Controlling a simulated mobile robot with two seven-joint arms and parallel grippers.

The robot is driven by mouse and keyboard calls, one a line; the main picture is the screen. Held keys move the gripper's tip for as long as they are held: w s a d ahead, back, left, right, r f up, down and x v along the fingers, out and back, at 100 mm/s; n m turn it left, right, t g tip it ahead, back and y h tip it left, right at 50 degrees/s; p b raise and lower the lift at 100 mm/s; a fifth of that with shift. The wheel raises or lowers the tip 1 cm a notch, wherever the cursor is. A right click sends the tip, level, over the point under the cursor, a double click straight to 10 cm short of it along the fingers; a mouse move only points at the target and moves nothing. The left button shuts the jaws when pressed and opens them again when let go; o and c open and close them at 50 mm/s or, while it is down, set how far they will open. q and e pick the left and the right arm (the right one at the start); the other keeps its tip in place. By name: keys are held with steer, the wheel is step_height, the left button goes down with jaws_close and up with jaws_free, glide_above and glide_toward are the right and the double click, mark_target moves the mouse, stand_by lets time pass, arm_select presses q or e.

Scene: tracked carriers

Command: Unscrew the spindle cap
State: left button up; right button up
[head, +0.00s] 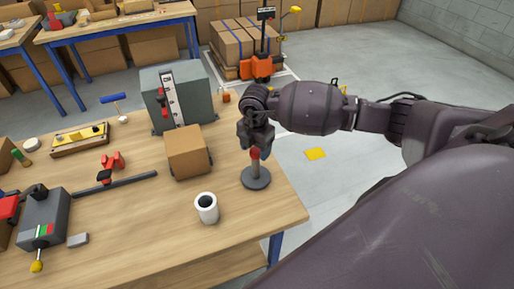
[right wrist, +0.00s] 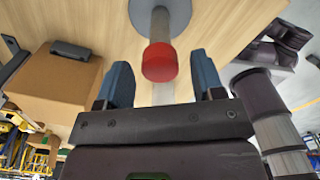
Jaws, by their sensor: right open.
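The spindle (head: 256,178) stands upright near the right front edge of the wooden table, a grey post on a round dark base. Its red cap (head: 255,153) sits on top of the post, just under my right gripper (head: 254,143). In the right wrist view the red cap (right wrist: 159,62) shows between the two blue fingers of the right gripper (right wrist: 162,78), with a gap on both sides. The gripper is open and empty. I cannot tell how far the fingertips reach down beside the cap. My left gripper is in neither view.
A white cup (head: 206,208) stands front-left of the spindle, and a cardboard box (head: 188,152) lies to its left. A grey machine housing (head: 180,95) is behind the box. The table (head: 150,228) is bare around the cup. A pallet of boxes (head: 243,45) stands on the floor beyond.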

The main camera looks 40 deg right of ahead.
steer(key=shift+f+m, duration=0.1)
steer(key=shift+m, duration=0.2)
stand_by(0.4)
steer(key=c, duration=0.7)
steer(key=n+b, duration=0.1)
steer(key=n, duration=0.5)
steer(key=shift+n+b, duration=0.3)
steer(key=shift+b, duration=0.05)
steer(key=shift+c, duration=0.2)
steer(key=shift+n+b, duration=0.35)
steer(key=shift+n, duration=1.25)
